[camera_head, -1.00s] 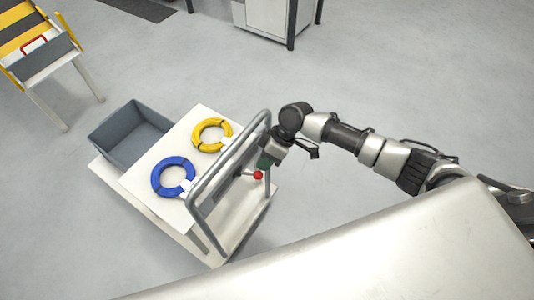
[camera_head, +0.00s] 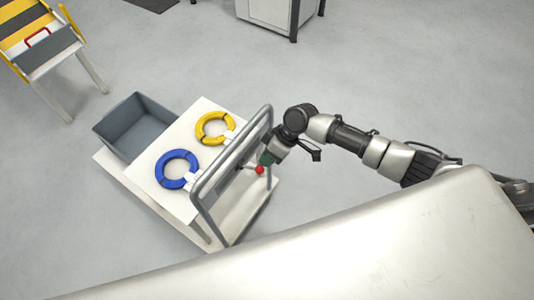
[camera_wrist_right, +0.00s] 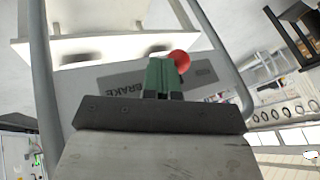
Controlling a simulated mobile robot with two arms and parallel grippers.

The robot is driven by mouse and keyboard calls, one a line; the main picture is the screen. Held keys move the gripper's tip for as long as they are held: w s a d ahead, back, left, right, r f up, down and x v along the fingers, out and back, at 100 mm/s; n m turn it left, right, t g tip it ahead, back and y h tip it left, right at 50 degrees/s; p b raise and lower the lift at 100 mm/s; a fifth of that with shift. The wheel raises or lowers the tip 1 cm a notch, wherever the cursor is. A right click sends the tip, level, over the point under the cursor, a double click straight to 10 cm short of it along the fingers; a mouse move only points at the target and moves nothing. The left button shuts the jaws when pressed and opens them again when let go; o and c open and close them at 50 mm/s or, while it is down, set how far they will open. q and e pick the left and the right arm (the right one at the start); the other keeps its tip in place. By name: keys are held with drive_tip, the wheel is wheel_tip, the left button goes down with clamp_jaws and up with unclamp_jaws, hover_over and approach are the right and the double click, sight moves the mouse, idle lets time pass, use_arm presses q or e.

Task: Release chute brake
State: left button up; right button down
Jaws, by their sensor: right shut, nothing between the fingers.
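The brake is a lever with a red ball knob (camera_head: 260,170) at the handle end of a white cart (camera_head: 152,178). The knob shows in the right wrist view (camera_wrist_right: 180,61), beside a grey plate lettered BRAKE (camera_wrist_right: 118,85). My right gripper (camera_head: 267,158) has green fingers, which are together and empty. They are close to the knob, and in the right wrist view the fingers (camera_wrist_right: 162,77) partly overlap it. I cannot tell whether they touch it. My left gripper is not in view.
The cart's grey tube handle (camera_head: 232,155) rises right beside my right gripper. A blue ring (camera_head: 166,157), a yellow ring (camera_head: 203,122) and a grey bin (camera_head: 117,118) are on the cart. A yellow-and-black striped stand (camera_head: 50,58) is at the far left. The floor around is mostly clear.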

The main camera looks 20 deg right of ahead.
sight(262, 171)
drive_tip(key=s+m+p, duration=0.1)
drive_tip(key=p, duration=0.1)
drive_tip(key=s+m+t+p, duration=0.1)
drive_tip(key=m+p, duration=0.1)
drive_tip(key=p, duration=0.1)
drive_tip(key=s+a+r+m+t+p, duration=0.1)
drive_tip(key=p, duration=0.1)
drive_tip(key=shift+p, duration=0.3)
drive_tip(key=shift+w+f+m+t+b, duration=0.1)
drive_tip(key=shift+f+m+t+b, duration=0.2)
drive_tip(key=shift+f+t+b, duration=0.15)
drive_tip(key=shift+w+b, duration=0.3)
drive_tip(key=shift+w, duration=0.55)
